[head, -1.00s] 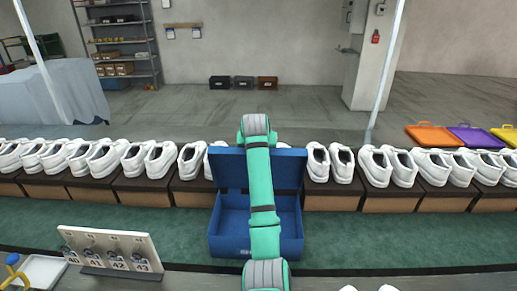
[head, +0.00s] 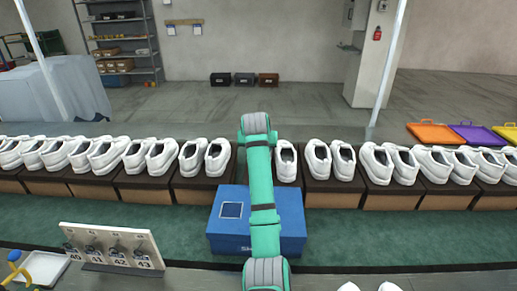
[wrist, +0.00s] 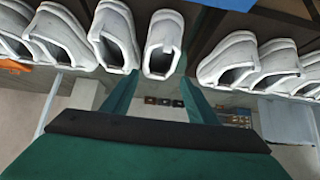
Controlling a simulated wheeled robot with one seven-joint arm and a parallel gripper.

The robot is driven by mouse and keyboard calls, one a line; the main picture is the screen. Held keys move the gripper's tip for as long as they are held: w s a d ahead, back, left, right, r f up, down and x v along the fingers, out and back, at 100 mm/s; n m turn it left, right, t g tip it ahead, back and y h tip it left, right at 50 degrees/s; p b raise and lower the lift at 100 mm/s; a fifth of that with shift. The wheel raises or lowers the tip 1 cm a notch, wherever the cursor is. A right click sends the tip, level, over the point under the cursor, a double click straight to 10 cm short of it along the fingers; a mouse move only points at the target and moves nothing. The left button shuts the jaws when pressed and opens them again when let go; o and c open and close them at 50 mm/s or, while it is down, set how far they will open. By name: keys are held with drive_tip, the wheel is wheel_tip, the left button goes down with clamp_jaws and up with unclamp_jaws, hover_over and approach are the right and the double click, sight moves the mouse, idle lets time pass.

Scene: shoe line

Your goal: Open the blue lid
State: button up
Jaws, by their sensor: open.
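The blue shoe box (head: 228,243) stands on the green surface in front of the shoe row in the head view. Its blue lid (head: 285,208) lies flat over the top, so the box looks shut. The lid has a dark square mark at its left. My arm crosses in front of the box and hides its middle. A small strip of blue (wrist: 230,3) shows at the top edge of the wrist view. My gripper (wrist: 156,88) shows in the wrist view with its two green fingers apart and nothing between them. The head view does not show the fingers.
White shoes (head: 217,158) stand in a long row on dark-topped boxes just behind the blue box. A white numbered stand with hooks (head: 110,246) is at the front left. Coloured trays (head: 434,133) lie at the far right. Green surface is free right of the box.

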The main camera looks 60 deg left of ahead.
drive_tip(key=v, duration=1)
drive_tip(key=shift+s, duration=0.2)
drive_tip(key=shift+d, duration=0.1)
